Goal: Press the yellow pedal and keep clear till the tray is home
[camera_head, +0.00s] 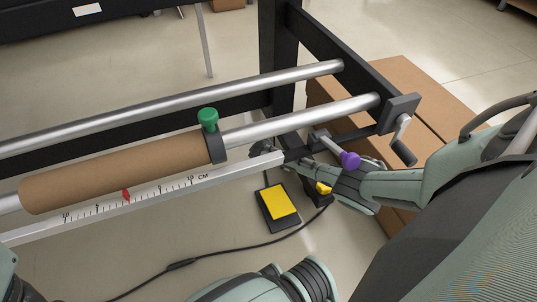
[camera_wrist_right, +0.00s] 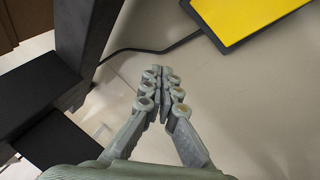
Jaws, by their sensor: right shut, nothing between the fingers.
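The yellow pedal (camera_head: 280,202) lies on the floor below the rail frame, a yellow plate on a black base with a dark cable. It also shows at the upper right edge of the right wrist view (camera_wrist_right: 245,12), cut off by the frame. My right gripper (camera_wrist_right: 160,78) is shut and empty, apart from the pedal, with bare floor behind its fingers. In the head view my right arm reaches in from the right beside the pedal; its fingertips are hard to make out there. My left gripper is not in view. I cannot make out a tray.
A brown roll (camera_head: 120,172) sits on a metal rail above a CM scale (camera_head: 130,200) with a red pointer. A cardboard box (camera_head: 405,85) stands behind. A cable (camera_head: 190,263) crosses the floor.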

